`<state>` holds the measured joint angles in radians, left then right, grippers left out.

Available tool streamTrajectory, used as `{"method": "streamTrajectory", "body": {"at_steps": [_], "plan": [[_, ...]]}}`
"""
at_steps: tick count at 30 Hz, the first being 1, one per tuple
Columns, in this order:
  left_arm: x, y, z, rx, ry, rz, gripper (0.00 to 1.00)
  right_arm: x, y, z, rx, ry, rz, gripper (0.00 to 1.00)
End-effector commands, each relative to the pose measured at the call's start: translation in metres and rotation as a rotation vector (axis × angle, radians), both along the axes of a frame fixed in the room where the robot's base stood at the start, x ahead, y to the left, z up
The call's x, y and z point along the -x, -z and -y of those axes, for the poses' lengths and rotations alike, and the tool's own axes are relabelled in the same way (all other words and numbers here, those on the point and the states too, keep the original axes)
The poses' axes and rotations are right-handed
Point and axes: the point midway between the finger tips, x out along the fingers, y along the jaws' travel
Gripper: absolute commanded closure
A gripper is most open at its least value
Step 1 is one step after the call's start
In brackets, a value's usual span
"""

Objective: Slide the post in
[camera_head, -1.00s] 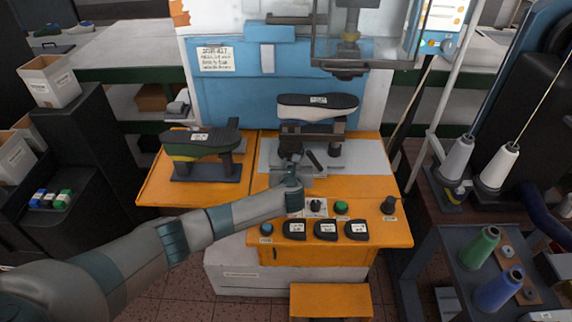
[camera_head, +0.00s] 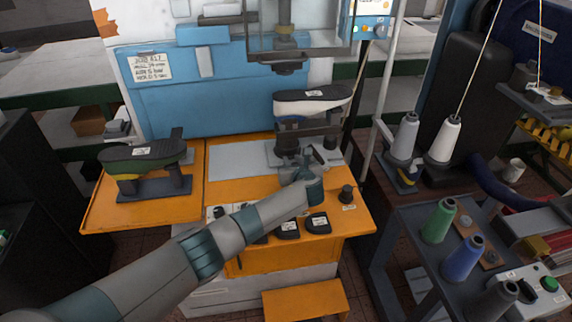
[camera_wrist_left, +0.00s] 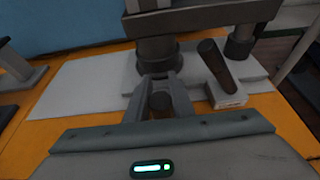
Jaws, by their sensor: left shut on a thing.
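The post (camera_head: 287,140) is a dark upright support on a carriage on the grey plate (camera_head: 232,160). It carries a dark-soled shoe last (camera_head: 312,100) with a white side. My left gripper (camera_head: 303,172) is low in front of the post, shut on a small dark round knob. In the left wrist view the knob (camera_wrist_left: 160,101) sits between the fingers (camera_wrist_left: 160,90), with the post base (camera_wrist_left: 157,55) just beyond. The right gripper is not in view.
A second last (camera_head: 142,153) stands on the orange table at left. A short dark lever (camera_wrist_left: 218,65) leans beside the post. Black labelled pads (camera_head: 317,223) and a dark knob (camera_head: 347,194) line the front edge. Thread cones (camera_head: 440,220) stand at right. The plate's left part is clear.

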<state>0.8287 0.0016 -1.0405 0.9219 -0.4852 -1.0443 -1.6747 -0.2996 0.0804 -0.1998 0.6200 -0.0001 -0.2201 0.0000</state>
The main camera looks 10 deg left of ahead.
Motion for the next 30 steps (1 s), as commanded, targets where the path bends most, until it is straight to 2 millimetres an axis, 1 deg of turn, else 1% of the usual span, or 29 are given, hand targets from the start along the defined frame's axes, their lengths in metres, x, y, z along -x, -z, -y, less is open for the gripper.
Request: {"method": "streamTrajectory", "body": {"at_steps": [1, 8, 9, 10, 11, 23, 30], "plan": [[0.0, -0.002, 0.005, 0.004, 0.006, 0.003, 1.0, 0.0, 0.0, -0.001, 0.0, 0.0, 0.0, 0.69], [0.0, -0.002, 0.005, 0.006, 0.008, 0.004, 1.0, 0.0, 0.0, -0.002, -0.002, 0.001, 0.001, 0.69], [0.0, -0.003, 0.006, 0.006, 0.008, 0.004, 0.72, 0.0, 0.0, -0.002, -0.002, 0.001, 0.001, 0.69], [0.0, -0.003, 0.006, 0.006, 0.008, 0.004, 0.65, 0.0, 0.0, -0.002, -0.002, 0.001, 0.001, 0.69], [0.0, -0.002, 0.006, 0.006, 0.008, 0.004, 0.6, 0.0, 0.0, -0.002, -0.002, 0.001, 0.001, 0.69], [0.001, -0.002, 0.003, 0.004, 0.005, 0.002, 0.6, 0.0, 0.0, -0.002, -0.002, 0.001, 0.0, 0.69], [0.012, -0.006, 0.007, 0.004, 0.005, 0.002, 0.6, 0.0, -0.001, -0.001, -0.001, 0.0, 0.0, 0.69]]}}
